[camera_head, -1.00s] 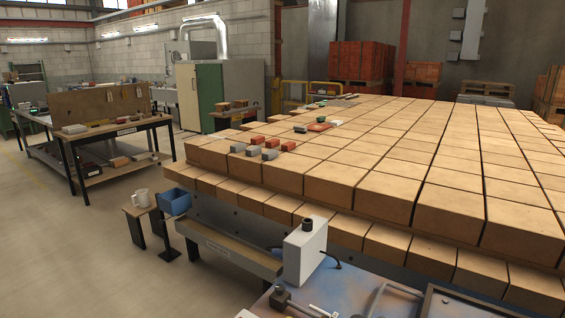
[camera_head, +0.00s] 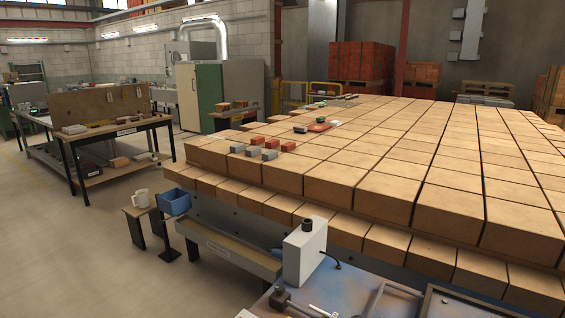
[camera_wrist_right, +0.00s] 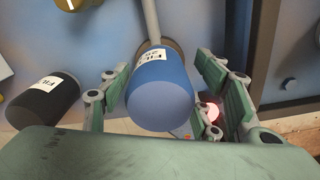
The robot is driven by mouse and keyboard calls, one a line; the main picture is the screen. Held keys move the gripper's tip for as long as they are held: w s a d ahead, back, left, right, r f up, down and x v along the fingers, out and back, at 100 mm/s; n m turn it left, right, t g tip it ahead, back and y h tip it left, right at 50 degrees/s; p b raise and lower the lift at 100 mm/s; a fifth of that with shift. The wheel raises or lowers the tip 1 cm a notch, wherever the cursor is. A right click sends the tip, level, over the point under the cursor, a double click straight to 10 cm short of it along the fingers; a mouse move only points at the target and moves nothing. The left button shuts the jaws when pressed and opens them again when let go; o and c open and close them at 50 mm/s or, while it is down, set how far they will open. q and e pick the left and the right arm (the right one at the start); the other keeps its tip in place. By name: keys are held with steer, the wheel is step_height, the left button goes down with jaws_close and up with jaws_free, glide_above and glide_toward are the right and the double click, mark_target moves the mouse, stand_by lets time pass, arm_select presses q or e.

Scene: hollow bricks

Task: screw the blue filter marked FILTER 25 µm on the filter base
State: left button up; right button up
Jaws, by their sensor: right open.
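In the right wrist view, the blue filter (camera_wrist_right: 162,95) shows a white label reading "FIL" and part of a number; the rest of the marking is cut off by its curve. My right gripper (camera_wrist_right: 163,75) is open, its green-padded fingers on either side of the blue filter, with visible gaps. A brownish round rim (camera_wrist_right: 176,47) and a grey rod (camera_wrist_right: 151,20) show behind the filter. I cannot tell whether that rim is the filter base. My left gripper is not in view, and the head view shows neither gripper.
In the right wrist view, a black filter (camera_wrist_right: 42,103) with a white label lies to the left, and a yellowish round part (camera_wrist_right: 78,3) is at the top left. A raised dark frame (camera_wrist_right: 262,45) runs along the right. In the head view, a large brick stack (camera_head: 400,150) stands beyond the blue-grey bench (camera_head: 345,290).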

steer(key=n, duration=0.7)
steer(key=n+b, duration=0.1)
steer(key=n, duration=0.6)
stand_by(0.4)
